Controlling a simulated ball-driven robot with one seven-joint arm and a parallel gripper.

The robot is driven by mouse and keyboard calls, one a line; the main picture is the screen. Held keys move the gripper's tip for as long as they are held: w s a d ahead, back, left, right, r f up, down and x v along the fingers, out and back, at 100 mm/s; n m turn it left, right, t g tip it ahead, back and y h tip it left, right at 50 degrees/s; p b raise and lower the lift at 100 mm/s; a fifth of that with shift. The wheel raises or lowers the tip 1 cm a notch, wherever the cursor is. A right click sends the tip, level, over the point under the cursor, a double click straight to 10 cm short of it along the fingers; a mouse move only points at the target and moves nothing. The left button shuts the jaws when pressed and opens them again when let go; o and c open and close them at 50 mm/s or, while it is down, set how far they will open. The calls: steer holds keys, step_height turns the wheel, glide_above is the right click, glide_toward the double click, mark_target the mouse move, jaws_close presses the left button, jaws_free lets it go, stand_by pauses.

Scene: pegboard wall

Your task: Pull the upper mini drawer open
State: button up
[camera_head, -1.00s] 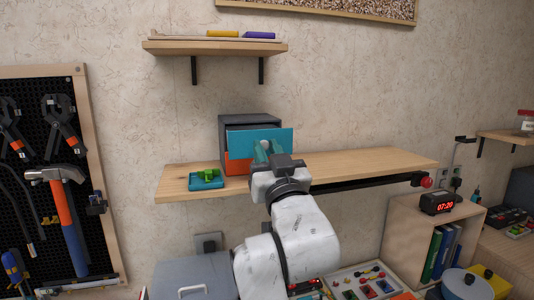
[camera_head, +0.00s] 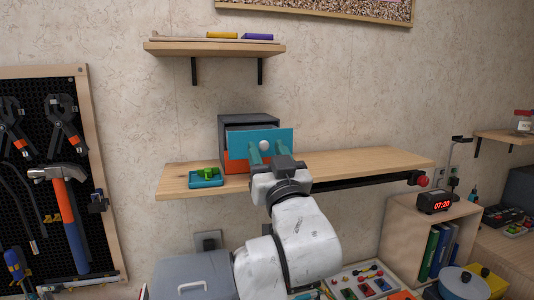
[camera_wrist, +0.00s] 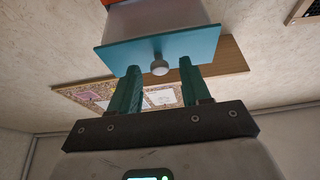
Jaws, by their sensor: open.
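The mini drawer unit (camera_head: 250,121) is a dark grey box on the long wooden shelf. Its upper drawer has a teal front (camera_head: 240,143) that stands out from the box; the wrist view shows the pale drawer body (camera_wrist: 155,20) behind the front. A round pale knob (camera_head: 264,146) sits on the front; it also shows in the wrist view (camera_wrist: 160,68). The orange lower drawer (camera_head: 237,166) is partly hidden. My gripper (camera_head: 267,147) is open, its green fingers on either side of the knob with gaps between.
A teal tray with a green piece (camera_head: 206,177) lies left of the unit on the long shelf (camera_head: 350,161). The shelf's right part is clear. A small upper shelf (camera_head: 215,48) hangs above. A pegboard with tools (camera_head: 60,180) is at left.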

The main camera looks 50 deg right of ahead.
steer(key=v, duration=1)
steer(key=shift+s+b, duration=0.15)
steer(key=shift+b, duration=0.2)
steer(key=shift+a+f, duration=0.1)
steer(key=shift+a, duration=0.05)
steer(key=shift+f, duration=0.1)
